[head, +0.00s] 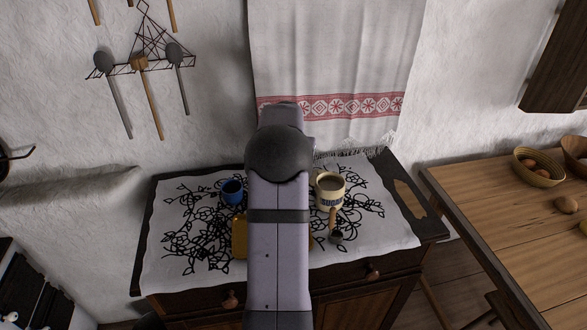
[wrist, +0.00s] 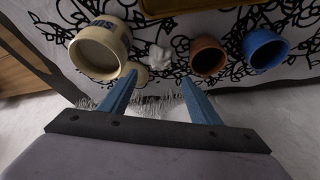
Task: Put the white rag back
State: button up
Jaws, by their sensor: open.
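A small crumpled white thing, which looks like the white rag (wrist: 160,55), lies on the patterned cloth in the wrist view. It sits between a cream mug (wrist: 97,50) and a brown cup (wrist: 208,55). My gripper (wrist: 159,82) shows two blue fingers spread apart with nothing between them. In the picture, the rag appears just beyond the fingertips, roughly in line with the gap; the height between them is hard to judge. In the head view my arm hides the rag, the brown cup and the fingers.
A blue cup (head: 231,192) stands left of my arm, and the cream mug (head: 330,190) stands right. A yellow-brown board (head: 239,237) shows partly beside my arm. A fringed towel (head: 330,60) hangs behind. A wooden table (head: 510,220) with a basket (head: 538,167) is at right.

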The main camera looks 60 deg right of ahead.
jog(key=w+a+n+y, duration=0.1)
jog(key=w+a+n, duration=0.2)
jog(key=a, duration=1.2)
jog(key=w+a+n+y, duration=0.2)
jog(key=w+a+n, duration=0.15)
jog(key=a, duration=1.05)
jog(key=s+a+f+n+g, duration=0.1)
jog(key=s+a+f+n, duration=0.1)
jog(key=s+a, duration=0.5)
jog(key=s+a+f+n+y, duration=0.1)
jog(key=s+a+n, duration=0.4)
jog(key=a, duration=0.9)
jog(key=s+f, duration=0.1)
jog(key=s, duration=0.1)
jog(key=shift+s+f+g, duration=0.35)
jog(key=shift+f+g, duration=0.05)
